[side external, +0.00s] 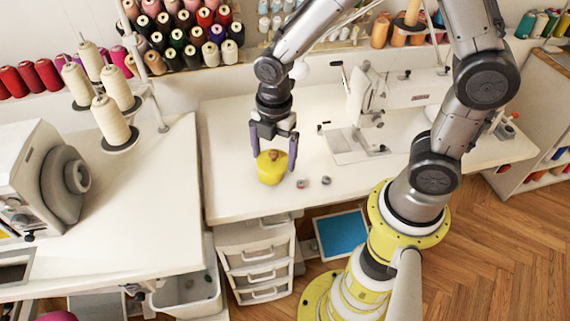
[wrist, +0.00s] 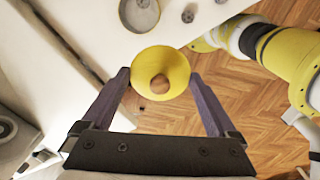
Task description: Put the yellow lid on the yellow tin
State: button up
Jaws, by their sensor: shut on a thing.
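My gripper (side external: 273,158) is shut on the yellow lid (side external: 266,162), with one finger on each side of it. In the wrist view the round lid (wrist: 173,64) sits between the fingertips (wrist: 160,76), its brown knob facing the camera. The yellow tin (wrist: 139,29) shows at the top of the wrist view, uncovered, with a grey inside and its top cut off by the frame.
Two small spools (side external: 301,184) (side external: 326,181) lie on the white table (side external: 235,190) right of the yellow shape, near the front edge. A sewing machine (side external: 365,95) stands behind to the right. Thread cones (side external: 112,120) stand at left. Drawers (side external: 258,250) are below the edge.

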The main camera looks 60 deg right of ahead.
jog(key=shift+m, duration=0.6)
jog(key=shift+w+d+f, duration=0.9)
jog(key=shift+d+f, duration=0.1)
jog(key=shift+f, duration=0.4)
jog(key=shift+w+d+f, duration=0.9)
jog(key=shift+d+f, duration=0.1)
jog(key=shift+f, duration=0.45)
jog(key=shift+w+d+f, duration=0.9)
jog(key=shift+d+f, duration=0.1)
jog(key=shift+f, duration=0.4)
jog(key=shift+f, duration=0.6)
jog(key=o, duration=0.9)
jog(key=shift+o, duration=0.2)
notch_tip(320, 180, up, 11)
